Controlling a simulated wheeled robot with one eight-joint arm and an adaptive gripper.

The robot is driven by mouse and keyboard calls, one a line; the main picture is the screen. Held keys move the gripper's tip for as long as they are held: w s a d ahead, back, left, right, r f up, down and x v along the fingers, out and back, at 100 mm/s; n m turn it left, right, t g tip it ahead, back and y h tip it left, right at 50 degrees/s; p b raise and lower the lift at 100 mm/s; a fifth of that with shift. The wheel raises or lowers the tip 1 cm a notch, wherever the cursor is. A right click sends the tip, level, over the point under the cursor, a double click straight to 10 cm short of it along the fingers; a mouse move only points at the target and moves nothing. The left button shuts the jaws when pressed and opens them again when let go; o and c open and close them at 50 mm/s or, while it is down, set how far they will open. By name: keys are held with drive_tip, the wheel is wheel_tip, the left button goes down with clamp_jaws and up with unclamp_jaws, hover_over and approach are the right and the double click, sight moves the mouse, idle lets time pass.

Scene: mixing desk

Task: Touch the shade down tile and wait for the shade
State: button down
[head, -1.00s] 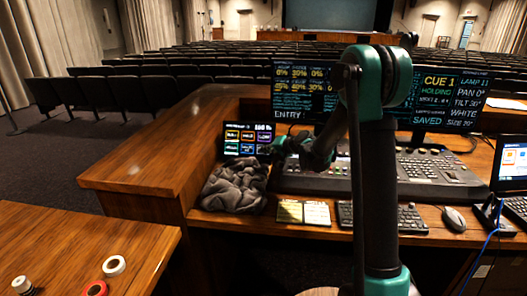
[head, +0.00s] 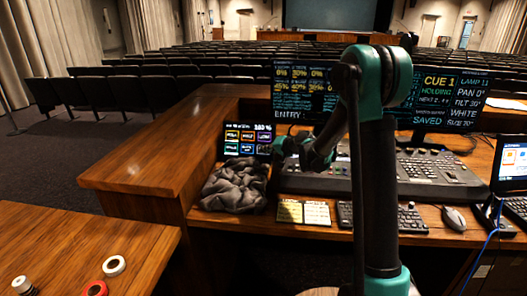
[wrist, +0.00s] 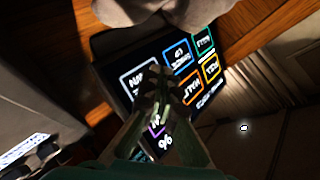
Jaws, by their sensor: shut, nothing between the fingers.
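A small dark touch panel (head: 247,140) with lit, outlined tiles stands on the desk left of the console. It also fills the middle of the wrist view (wrist: 192,62), turned at an angle, with white, blue, green, orange and yellow tiles and a purple one partly covered by my fingers. The tile words are too small or skewed to tell which is shade down. My gripper (wrist: 165,88) is shut and empty, its tips over the panel's lower tiles. In the head view my gripper (head: 278,148) is at the panel's right edge. Contact cannot be told.
A crumpled grey cloth (head: 235,186) lies in front of the panel. The mixing console (head: 430,172), yellowish cards (head: 303,212), a keyboard (head: 412,219) and a mouse (head: 454,218) crowd the desk. Two monitors stand behind my arm. The left wooden ledge (head: 150,165) is clear.

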drive_tip(key=shift+w, duration=0.1)
drive_tip(key=shift+w+f, duration=0.2)
drive_tip(key=shift+w, duration=0.1)
